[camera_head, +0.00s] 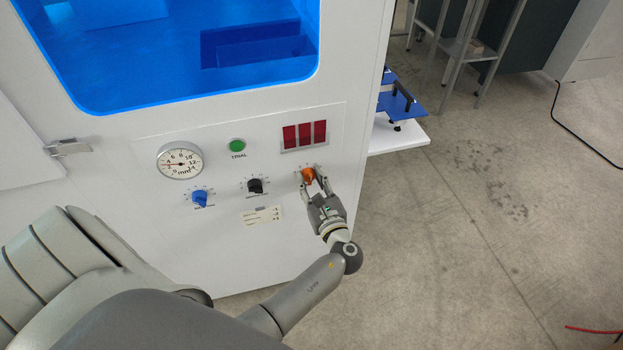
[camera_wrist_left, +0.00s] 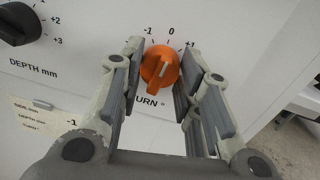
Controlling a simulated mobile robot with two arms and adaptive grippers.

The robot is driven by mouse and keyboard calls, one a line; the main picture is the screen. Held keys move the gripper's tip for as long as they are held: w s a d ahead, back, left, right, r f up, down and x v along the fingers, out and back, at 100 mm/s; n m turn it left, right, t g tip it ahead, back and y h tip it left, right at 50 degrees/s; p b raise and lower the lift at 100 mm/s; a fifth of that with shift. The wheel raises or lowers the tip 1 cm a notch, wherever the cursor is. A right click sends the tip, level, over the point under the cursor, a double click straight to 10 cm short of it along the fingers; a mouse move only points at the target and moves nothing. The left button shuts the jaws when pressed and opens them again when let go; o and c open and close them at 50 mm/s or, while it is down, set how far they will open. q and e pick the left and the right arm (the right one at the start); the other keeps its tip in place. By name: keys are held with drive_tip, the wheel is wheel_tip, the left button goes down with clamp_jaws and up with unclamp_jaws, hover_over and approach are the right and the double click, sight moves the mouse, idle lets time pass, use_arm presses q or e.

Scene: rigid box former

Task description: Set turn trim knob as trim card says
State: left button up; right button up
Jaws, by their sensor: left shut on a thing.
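The orange knob (camera_head: 308,175) is the rightmost of three on the white panel, and it also shows in the left wrist view (camera_wrist_left: 160,68). Its white pointer mark leans right of the 0, toward +1. The label below it is partly covered and reads "URN °". My left gripper (camera_head: 316,180) is shut on the orange knob, one finger on each side. The trim card (camera_head: 262,215) is left of my gripper. In the left wrist view the card (camera_wrist_left: 30,118) is partly covered by my gripper; a "-1" shows near its lowest line. My right gripper is not in view.
A black depth knob (camera_head: 256,185) and a blue knob (camera_head: 200,198) sit to the left. Above are a dial gauge (camera_head: 180,161), a green TRIAL button (camera_head: 237,145) and a red display (camera_head: 304,135). A white shelf (camera_head: 400,138) juts out right.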

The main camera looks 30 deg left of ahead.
use_arm(q)
drive_tip(key=m+p, duration=0.2)
drive_tip(key=m, duration=0.1)
drive_tip(key=shift+r, duration=0.15)
drive_tip(key=shift+m+p, duration=1)
drive_tip(key=shift+m, duration=0.3)
drive_tip(key=o, duration=1)
drive_tip(key=shift+f, duration=0.2)
drive_tip(key=v, duration=1.2)
drive_tip(key=shift+s+f, duration=0.1)
drive_tip(key=shift+f, duration=0.1)
